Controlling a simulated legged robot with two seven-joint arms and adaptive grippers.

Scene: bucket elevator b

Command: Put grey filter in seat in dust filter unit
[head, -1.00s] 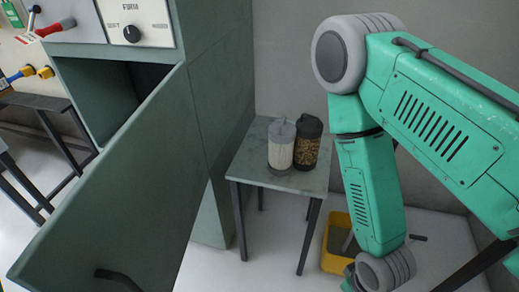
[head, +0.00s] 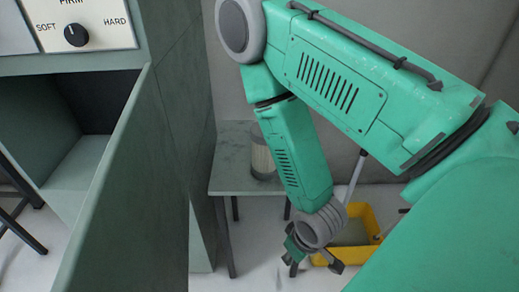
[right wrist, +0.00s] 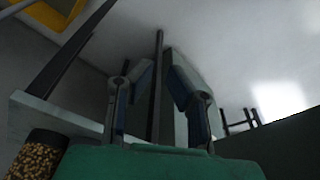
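My left gripper is out of view. No filter seat is visible.
The small grey table (head: 230,172) stands beside a green-grey cabinet with a dial (head: 76,35) and an open compartment (head: 85,165). Its open door (head: 125,200) juts forward at left. A yellow bin (head: 362,232) lies on the floor behind my right gripper.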

